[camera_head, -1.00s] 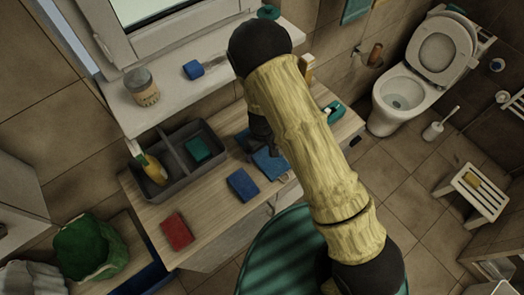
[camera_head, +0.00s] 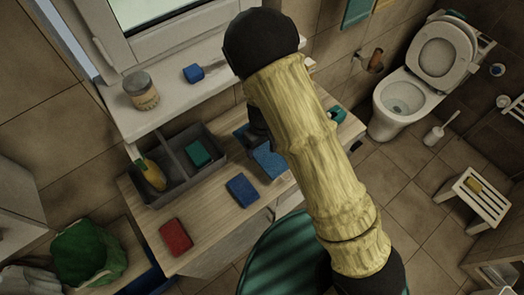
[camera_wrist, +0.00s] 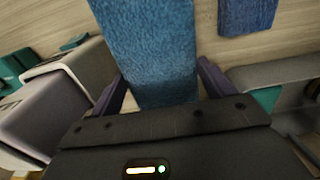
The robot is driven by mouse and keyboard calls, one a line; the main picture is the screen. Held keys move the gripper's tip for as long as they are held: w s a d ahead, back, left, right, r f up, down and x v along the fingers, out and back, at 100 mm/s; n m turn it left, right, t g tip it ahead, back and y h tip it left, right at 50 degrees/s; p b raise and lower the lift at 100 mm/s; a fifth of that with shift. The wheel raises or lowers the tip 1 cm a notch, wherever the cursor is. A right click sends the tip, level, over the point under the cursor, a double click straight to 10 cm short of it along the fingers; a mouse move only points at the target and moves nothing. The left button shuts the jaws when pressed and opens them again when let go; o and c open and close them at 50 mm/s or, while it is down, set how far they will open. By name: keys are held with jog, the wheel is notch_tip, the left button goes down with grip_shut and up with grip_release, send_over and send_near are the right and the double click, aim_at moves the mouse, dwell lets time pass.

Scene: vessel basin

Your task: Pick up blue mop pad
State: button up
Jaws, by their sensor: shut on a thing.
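A long blue mop pad (camera_wrist: 150,45) runs between the two fingers of my gripper (camera_wrist: 162,88) in the wrist view, and the gripper is shut on it. In the head view this pad (camera_head: 269,160) shows beside my arm, over the wooden counter, with part of it hidden by the arm. My gripper (camera_head: 258,130) is mostly hidden there too. A second, smaller blue pad (camera_head: 242,190) lies flat on the counter, apart from the held one. It also shows at the top right of the wrist view (camera_wrist: 247,14).
A grey divided caddy (camera_head: 180,190) holds a teal sponge (camera_head: 198,154) and a yellow bottle (camera_head: 152,175). A red pad (camera_head: 176,236) lies at the counter's front. A toilet (camera_head: 405,95) stands right.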

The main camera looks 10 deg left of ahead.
aim_at(262, 147)
notch_tip(262, 147, up, 12)
jog(key=b, duration=0.1)
jog(key=shift+r, duration=0.15)
dwell(1.3)
